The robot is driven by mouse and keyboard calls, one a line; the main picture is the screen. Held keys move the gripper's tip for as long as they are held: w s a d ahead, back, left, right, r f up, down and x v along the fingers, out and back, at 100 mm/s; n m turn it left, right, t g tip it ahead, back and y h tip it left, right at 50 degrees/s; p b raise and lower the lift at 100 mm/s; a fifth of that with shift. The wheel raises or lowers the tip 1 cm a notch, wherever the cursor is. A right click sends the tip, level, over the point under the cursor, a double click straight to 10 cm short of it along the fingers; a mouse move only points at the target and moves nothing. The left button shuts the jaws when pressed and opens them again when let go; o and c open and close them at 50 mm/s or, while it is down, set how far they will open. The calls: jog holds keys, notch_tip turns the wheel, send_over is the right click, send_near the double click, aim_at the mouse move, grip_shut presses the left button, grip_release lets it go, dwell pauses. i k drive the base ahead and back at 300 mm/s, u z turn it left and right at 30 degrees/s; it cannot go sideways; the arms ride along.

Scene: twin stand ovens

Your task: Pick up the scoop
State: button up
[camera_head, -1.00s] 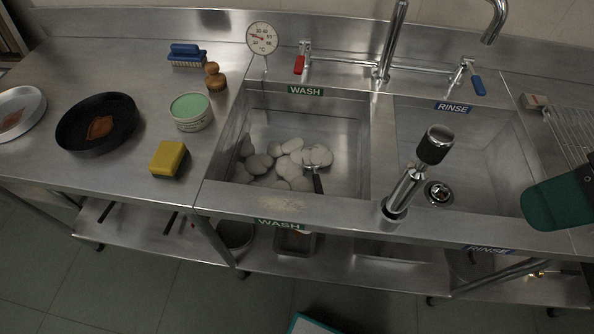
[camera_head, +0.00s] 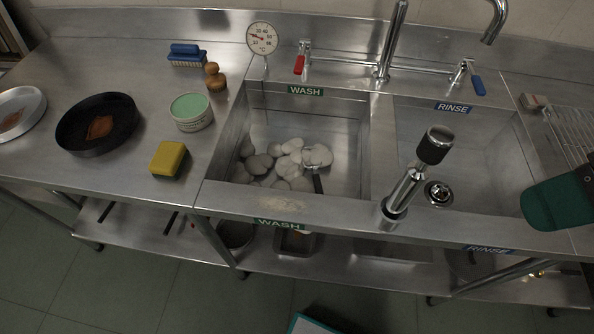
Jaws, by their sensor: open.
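No other scoop shows clearly. My gripper is not in view.
Faucets stand behind. A yellow sponge (camera_head: 168,158), green-topped tub (camera_head: 191,111) and black pan (camera_head: 97,124) are on the left counter.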

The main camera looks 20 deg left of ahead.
aim_at(317, 179)
jog(key=z, duration=2.45)
jog(key=k, duration=2.05)
jog(key=u, duration=2.2)
jog(key=i, duration=0.5)
jog(key=u, duration=0.05)
